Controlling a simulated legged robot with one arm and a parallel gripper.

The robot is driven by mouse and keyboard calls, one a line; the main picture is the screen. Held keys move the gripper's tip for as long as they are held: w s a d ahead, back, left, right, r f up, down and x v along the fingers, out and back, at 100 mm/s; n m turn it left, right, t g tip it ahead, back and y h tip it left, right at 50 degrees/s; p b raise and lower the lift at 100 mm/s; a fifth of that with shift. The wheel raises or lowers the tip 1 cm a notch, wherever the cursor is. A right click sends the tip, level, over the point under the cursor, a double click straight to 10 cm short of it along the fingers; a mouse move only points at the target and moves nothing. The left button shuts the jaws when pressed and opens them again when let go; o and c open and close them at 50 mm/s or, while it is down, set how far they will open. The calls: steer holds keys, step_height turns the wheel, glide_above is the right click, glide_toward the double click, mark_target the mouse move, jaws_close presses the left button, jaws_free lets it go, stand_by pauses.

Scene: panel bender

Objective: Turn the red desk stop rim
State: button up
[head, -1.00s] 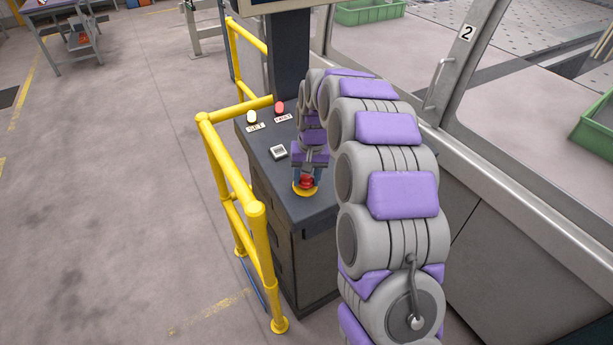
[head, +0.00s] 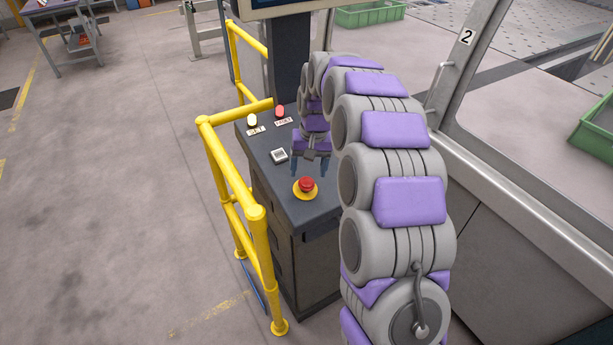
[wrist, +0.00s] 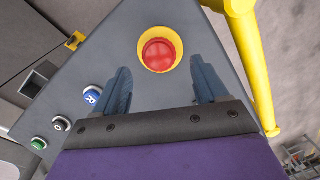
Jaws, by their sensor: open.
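The red desk stop (head: 306,184) is a round red mushroom button on a yellow base, on the grey desk top (head: 322,213) near its front corner. It also shows in the wrist view (wrist: 159,54), uncovered, beyond the fingertips and between their lines. My gripper (head: 309,168) is above and just behind the stop, its two blue fingers spread apart and empty. In the wrist view the fingers (wrist: 163,76) stand on either side, apart from the red rim. Nothing hides the stop in either view.
A yellow guard rail (head: 257,225) runs along the desk's left side. A blue button (wrist: 92,95) shows in the wrist view. A glazed machine enclosure stands to the right.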

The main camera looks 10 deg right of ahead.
step_height(320, 180, up, 12)
steer(key=d+p, duration=0.1)
steer(key=shift+d+r, duration=0.1)
stand_by(0.4)
steer(key=s+a+n, duration=0.1)
steer(key=s+a, duration=0.2)
steer(key=s, duration=1.5)
steer(key=s+f+g, duration=0.1)
steer(key=s+f, duration=0.3)
steer(key=s, duration=0.8)
steer(key=s+d+f+h+b, duration=0.1)
steer(key=s+f, duration=0.3)
steer(key=s, duration=0.8)
steer(key=shift+s+d+n+g, duration=0.15)
steer(key=shift+s+n+g, duration=0.15)
steer(key=shift+s+g, duration=0.1)
steer(key=shift+w, duration=0.1)
